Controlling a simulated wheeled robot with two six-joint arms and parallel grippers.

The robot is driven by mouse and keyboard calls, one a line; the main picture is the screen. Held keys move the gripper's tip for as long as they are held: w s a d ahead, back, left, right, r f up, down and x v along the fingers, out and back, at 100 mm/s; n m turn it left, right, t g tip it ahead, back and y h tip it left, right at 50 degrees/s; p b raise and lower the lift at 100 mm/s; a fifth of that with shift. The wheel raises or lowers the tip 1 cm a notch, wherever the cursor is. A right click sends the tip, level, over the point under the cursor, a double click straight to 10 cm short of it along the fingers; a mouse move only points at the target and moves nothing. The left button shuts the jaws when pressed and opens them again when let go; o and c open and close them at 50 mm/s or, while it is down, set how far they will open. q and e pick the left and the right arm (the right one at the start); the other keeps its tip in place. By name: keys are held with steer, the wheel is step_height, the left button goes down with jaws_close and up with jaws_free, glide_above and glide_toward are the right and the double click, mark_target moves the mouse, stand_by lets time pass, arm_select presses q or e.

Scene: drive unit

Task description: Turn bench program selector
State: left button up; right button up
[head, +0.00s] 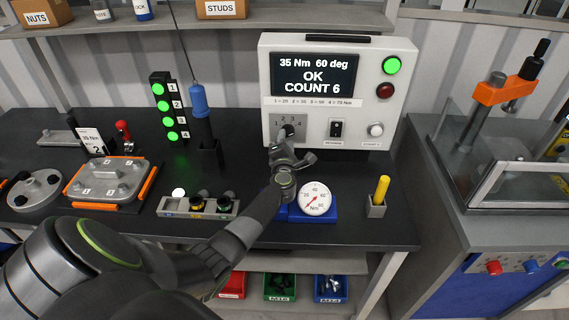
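The bench controller (395,123) is a pale box with a dark screen reading "35 Nm 60 deg OK COUNT 6". Its program selector (287,131) is a dark knob on a plate marked 1 to 4, at the lower left of the front panel. My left gripper (293,150) is in front of the controller, just below the selector. The gripper partly covers the knob, and I cannot tell whether it touches it. Its finger opening is too small to make out. My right gripper is not in view.
A round gauge (314,199) on a blue base stands by my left wrist. A yellow-handled tool (381,189) stands in a holder to the right.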

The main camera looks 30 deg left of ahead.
arm_select(q)
steer(key=v, duration=1.6)
steer(key=shift+s+r, duration=0.1)
steer(key=shift+s, duration=0.05)
